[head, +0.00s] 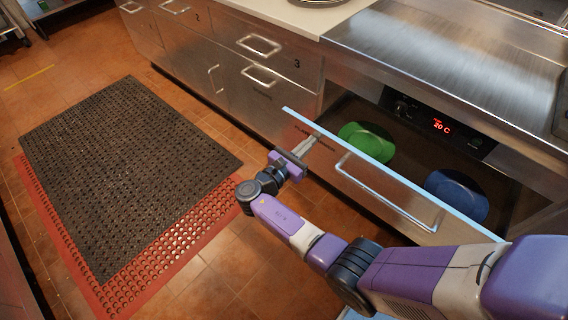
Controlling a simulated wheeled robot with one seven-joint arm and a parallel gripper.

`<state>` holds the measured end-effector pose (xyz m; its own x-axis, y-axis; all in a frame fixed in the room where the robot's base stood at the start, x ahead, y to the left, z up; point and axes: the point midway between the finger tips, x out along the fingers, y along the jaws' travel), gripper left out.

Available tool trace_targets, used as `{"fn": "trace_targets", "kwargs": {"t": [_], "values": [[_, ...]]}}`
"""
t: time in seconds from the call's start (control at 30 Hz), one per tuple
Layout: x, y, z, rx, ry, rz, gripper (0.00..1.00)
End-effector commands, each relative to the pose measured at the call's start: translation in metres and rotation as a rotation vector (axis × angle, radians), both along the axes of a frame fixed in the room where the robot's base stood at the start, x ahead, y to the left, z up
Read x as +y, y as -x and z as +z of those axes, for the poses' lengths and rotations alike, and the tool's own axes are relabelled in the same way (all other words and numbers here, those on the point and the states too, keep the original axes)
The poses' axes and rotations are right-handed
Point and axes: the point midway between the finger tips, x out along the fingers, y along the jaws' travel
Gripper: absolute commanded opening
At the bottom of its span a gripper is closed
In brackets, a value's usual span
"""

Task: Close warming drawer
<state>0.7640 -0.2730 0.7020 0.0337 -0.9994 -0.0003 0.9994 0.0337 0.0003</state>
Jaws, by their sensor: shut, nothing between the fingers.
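The warming drawer (386,178) is pulled out from under the steel counter, with a light blue top edge and a long bar handle (385,194). Inside it lie a green round item (366,143) and a blue round item (456,194). The control panel (437,124) above the opening reads 20 C in red. My gripper (312,139) is shut and empty, at the left end of the drawer front. I cannot tell whether its fingertips touch the front. My arm comes in from the lower right and covers part of the drawer's right end.
Closed steel drawers (259,44) with bar handles line the left, one marked 3. The steel countertop (440,50) overhangs the drawer. A dark perforated mat (130,165) over a red mat (165,262) covers the floor at left. Tiled floor (235,275) in front is clear.

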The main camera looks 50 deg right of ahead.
Motion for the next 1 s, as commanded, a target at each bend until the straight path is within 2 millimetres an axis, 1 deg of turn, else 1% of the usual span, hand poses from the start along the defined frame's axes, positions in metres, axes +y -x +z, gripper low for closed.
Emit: {"fn": "trace_targets", "kwargs": {"t": [0.03, 0.3, 0.5, 0.6, 0.8, 0.9, 1.0], "values": [[-0.017, 0.001, 0.001, 0.000, 0.000, -0.008, 0.00], [-0.092, -0.001, -0.002, -0.001, 0.001, -0.007, 0.00], [-0.144, -0.003, -0.003, -0.001, 0.001, -0.005, 0.00], [-0.166, -0.005, -0.004, -0.001, 0.001, -0.004, 0.00], [-0.199, -0.006, -0.003, -0.001, 0.001, -0.002, 0.00], [-0.210, -0.006, -0.002, 0.000, 0.001, -0.002, 0.00], [-0.216, -0.008, -0.001, 0.000, 0.001, 0.000, 0.00]]}}
